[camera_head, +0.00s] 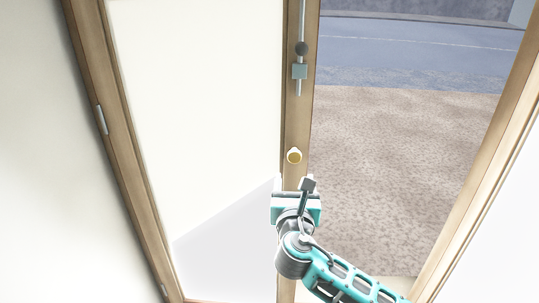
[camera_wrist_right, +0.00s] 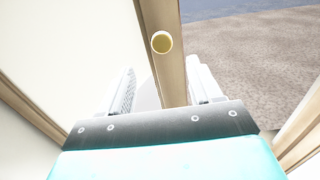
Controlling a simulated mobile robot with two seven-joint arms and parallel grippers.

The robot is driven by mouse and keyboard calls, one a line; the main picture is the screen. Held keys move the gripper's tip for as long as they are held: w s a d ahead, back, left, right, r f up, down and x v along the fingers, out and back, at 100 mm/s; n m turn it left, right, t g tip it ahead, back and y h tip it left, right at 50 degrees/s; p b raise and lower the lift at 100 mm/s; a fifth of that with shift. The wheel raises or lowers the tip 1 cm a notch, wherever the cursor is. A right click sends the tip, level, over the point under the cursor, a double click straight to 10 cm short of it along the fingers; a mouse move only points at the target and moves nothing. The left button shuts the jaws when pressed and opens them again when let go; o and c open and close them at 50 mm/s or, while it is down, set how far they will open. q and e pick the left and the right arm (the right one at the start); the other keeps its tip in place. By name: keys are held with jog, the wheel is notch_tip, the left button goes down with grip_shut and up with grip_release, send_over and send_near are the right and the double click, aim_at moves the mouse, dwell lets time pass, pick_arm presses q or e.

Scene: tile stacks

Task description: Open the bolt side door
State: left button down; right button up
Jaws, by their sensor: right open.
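The side door (camera_head: 200,110) is a white panel in a wooden frame, with hinges on the left. A round brass knob (camera_head: 294,156) sits on the wooden stile at its right edge, and also shows in the right wrist view (camera_wrist_right: 162,42). Above the knob is a bolt (camera_head: 300,71), a grey upright rod with a dark round knob and a teal block. My right gripper (camera_head: 292,186) is just below the brass knob and apart from it. In the right wrist view its pale fingers (camera_wrist_right: 165,88) are spread, with the stile between them in the picture. My left gripper is out of view.
Right of the stile, brown ground (camera_head: 390,170) and a grey-blue road (camera_head: 420,55) show outside; I cannot tell whether glass is there. A wooden post (camera_head: 485,150) borders it on the right. A pale wall (camera_head: 35,150) stands at the left.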

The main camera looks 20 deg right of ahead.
aim_at(295, 157)
jog(key=b+x, duration=0.1)
jog(key=x, duration=1.1)
jog(key=shift+w+d, duration=0.25)
jog(key=shift+w, duration=0.1)
grip_shut()
